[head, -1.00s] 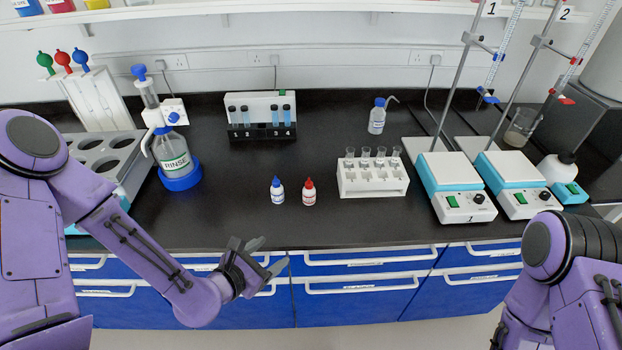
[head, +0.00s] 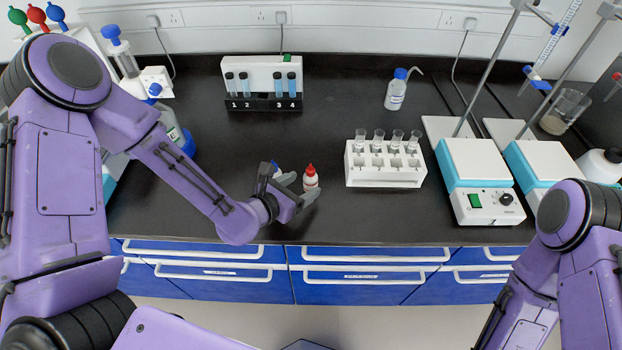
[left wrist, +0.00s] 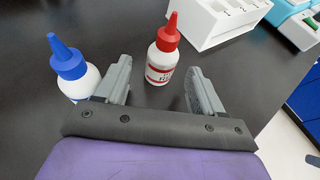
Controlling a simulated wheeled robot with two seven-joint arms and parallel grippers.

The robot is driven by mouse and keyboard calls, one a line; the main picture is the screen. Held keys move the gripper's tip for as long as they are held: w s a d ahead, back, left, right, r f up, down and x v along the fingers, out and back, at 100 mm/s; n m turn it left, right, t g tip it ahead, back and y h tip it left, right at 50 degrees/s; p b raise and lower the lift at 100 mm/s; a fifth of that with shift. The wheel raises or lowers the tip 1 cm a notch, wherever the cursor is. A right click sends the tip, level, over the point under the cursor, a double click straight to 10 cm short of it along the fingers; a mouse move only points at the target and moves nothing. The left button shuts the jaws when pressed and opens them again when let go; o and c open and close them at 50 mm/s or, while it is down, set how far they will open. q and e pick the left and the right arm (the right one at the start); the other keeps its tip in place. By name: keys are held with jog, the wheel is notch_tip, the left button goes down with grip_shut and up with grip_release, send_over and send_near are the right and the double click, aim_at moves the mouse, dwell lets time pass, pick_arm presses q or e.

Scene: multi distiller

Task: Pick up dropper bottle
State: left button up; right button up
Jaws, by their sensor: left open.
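Two small white dropper bottles stand upright on the black bench, one with a red cap (head: 310,180), one with a blue cap. The red-capped bottle (left wrist: 163,55) stands in line with the gap between my left gripper's fingers in the left wrist view, at about the fingertips. My left gripper (head: 299,188) is open and empty; it also shows in the left wrist view (left wrist: 158,72). The blue-capped bottle (left wrist: 70,68) is outside the left finger and is mostly hidden by the gripper in the head view. My right gripper is out of view.
A white rack (head: 385,172) with glass tubes stands right of the bottles. A numbered holder (head: 262,92) and a wash bottle (head: 396,92) are further back. Hotplate units (head: 485,180) stand at the right. The bench between bottles and holder is clear.

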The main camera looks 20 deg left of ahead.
aim_at(306, 182)
pick_arm(q)
jog(key=p+x, duration=0.1)
jog(key=x, duration=0.3)
jog(key=shift+w+d+r, duration=0.1)
jog(key=shift+d+r, duration=0.05)
jog(key=c, duration=0.8)
jog(key=shift+r, duration=0.15)
